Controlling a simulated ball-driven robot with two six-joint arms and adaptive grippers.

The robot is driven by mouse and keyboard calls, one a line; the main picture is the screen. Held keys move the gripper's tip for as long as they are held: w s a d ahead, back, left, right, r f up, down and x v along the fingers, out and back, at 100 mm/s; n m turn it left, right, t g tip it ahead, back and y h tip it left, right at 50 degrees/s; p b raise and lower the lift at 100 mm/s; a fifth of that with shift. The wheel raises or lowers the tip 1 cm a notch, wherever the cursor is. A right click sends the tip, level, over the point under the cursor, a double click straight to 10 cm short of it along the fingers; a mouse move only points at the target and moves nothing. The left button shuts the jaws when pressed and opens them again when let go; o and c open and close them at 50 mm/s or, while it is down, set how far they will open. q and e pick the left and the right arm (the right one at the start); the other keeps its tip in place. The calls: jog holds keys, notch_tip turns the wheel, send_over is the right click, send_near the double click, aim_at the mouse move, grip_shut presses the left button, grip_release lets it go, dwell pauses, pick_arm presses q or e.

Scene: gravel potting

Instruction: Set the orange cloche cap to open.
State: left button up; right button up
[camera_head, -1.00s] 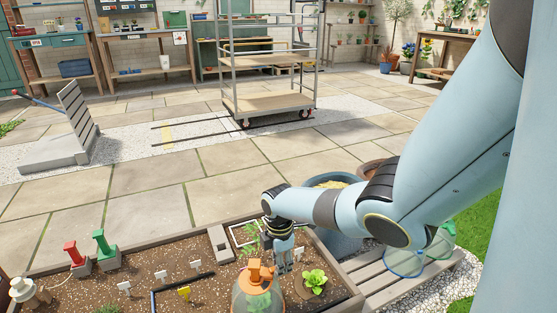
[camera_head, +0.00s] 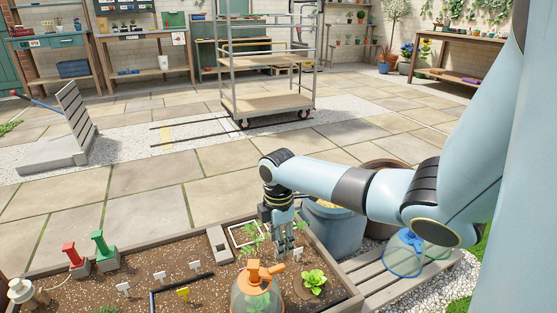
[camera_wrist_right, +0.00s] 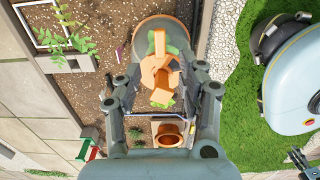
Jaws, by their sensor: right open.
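The orange cloche cap (camera_head: 257,273) sits on top of a clear glass cloche (camera_head: 250,298) at the front of the planting bed. In the head view, an orange arm of the cap points right. My right gripper (camera_head: 286,247) hangs fingers-down above and behind the cap, apart from it. In the right wrist view, the orange cap (camera_wrist_right: 161,72) lies below and between the spread fingers of my right gripper (camera_wrist_right: 163,80), which is open and empty. Whether the cap is set open or closed I cannot tell.
A leafy plant (camera_head: 314,280) grows right of the cloche. Red (camera_head: 73,254) and green (camera_head: 104,245) fixtures stand at the bed's left. A slatted bench (camera_head: 372,268) with a blue-rimmed clear cloche (camera_head: 404,256) stands right, near a blue-grey bin (camera_head: 335,228).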

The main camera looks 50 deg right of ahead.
jog(key=shift+r, duration=1.5)
